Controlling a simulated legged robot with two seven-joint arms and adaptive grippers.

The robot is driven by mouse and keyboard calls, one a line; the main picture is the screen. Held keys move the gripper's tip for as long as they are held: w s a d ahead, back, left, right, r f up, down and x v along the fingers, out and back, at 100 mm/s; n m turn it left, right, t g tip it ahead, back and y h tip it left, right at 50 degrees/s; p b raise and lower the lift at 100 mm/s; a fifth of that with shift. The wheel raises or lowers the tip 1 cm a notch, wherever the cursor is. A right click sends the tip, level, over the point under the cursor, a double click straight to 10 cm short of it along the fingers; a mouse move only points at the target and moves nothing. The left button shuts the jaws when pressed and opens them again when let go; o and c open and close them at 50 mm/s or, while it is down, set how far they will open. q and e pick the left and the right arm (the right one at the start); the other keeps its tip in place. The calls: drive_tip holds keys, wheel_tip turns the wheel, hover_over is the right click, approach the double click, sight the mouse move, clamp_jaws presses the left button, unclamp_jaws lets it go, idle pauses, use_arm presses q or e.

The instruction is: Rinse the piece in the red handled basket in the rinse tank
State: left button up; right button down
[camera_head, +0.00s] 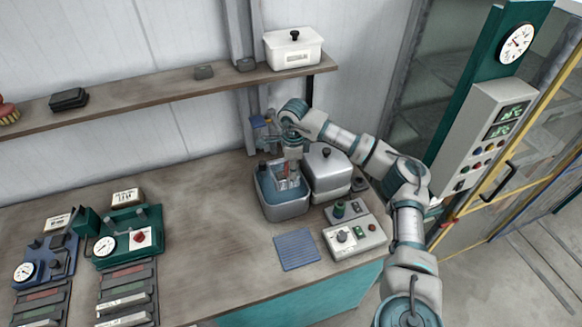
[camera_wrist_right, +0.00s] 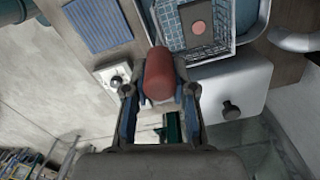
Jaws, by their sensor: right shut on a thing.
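My right gripper (camera_head: 291,158) reaches down over the open rinse tank (camera_head: 288,210), a grey tub with blue-tinted liquid. In the right wrist view the gripper (camera_wrist_right: 160,90) is shut on the red handle (camera_wrist_right: 159,74) of the basket. The wire basket (camera_wrist_right: 230,52) hangs from it, and in the head view the basket (camera_head: 287,177) is at the tank's mouth. I cannot tell how deep it sits in the liquid. A dark piece with a round reddish spot (camera_wrist_right: 199,27) lies in the basket. My left gripper is not in view.
A lidded grey tank (camera_head: 328,172) stands right beside the rinse tank. A blue ribbed mat (camera_head: 297,250) and control boxes (camera_head: 355,237) are in front. Gauge stations (camera_head: 128,238) stand at the left. The table's middle is clear. A shelf (camera_head: 150,98) runs along the wall.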

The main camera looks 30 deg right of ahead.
sight(291, 186)
drive_tip(key=f+b, duration=0.2)
drive_tip(key=f, duration=0.2)
drive_tip(key=f+b, duration=0.2)
drive_tip(key=f, duration=0.3)
drive_tip(key=shift+w+a+b, duration=0.2)
drive_tip(key=shift+b, duration=0.1)
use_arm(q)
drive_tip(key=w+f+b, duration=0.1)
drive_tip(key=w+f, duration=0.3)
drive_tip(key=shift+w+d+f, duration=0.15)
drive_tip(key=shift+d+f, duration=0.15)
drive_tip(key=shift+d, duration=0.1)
use_arm(e)
wheel_tip(291, 186, down, 3)
drive_tip(key=shift+s+r, duration=0.1)
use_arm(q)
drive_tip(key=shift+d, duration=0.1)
use_arm(e)
drive_tip(key=shift+a, duration=0.1)
drive_tip(key=shift+s, duration=0.1)
